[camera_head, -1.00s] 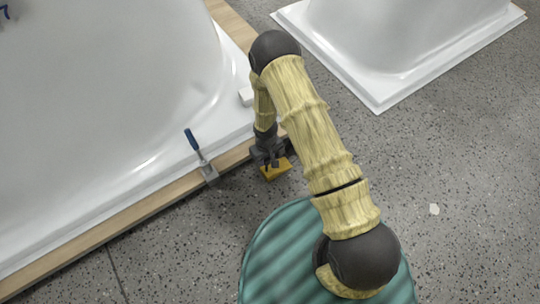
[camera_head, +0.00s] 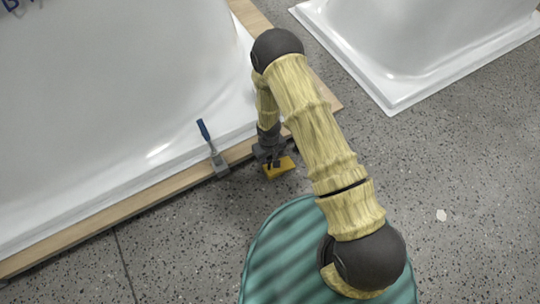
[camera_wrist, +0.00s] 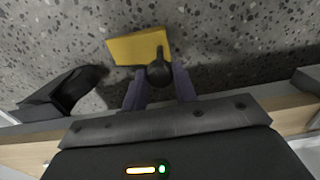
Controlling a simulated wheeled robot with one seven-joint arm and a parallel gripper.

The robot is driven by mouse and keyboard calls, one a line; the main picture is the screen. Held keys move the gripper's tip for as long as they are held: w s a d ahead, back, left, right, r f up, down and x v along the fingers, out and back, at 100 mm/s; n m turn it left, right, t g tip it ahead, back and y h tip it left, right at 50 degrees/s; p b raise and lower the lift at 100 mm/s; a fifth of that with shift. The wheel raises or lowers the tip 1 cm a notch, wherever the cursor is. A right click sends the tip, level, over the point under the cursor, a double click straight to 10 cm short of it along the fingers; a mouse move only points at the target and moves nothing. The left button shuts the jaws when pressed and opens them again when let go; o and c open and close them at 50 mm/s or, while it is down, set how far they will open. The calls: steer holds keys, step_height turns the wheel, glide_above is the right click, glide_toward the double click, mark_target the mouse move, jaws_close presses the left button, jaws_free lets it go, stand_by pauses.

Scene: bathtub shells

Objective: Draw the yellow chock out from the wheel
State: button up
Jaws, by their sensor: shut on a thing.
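The yellow chock (camera_head: 279,168) is on the grey floor beside the wooden board's edge in the head view. In the wrist view the chock (camera_wrist: 136,48) shows as a yellow block with a dark round knob (camera_wrist: 158,72) at its near side. My gripper (camera_head: 269,154) is just above the chock in the head view. In the wrist view its two purple fingers (camera_wrist: 160,88) are shut on the chock's knob. A black shape (camera_wrist: 64,92) at the left of the wrist view may be the wheel; floor shows between it and the chock. No wheel is clear in the head view.
A white tub shell (camera_head: 110,90) rests on the wooden board (camera_head: 120,213), with a blue-handled clamp (camera_head: 213,148) on its edge left of my gripper. A second white shell (camera_head: 400,55) stands at the upper right. Open floor (camera_head: 450,150) lies to the right.

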steer(key=shift+r+p, duration=2.45)
steer(key=shift+r, duration=0.65)
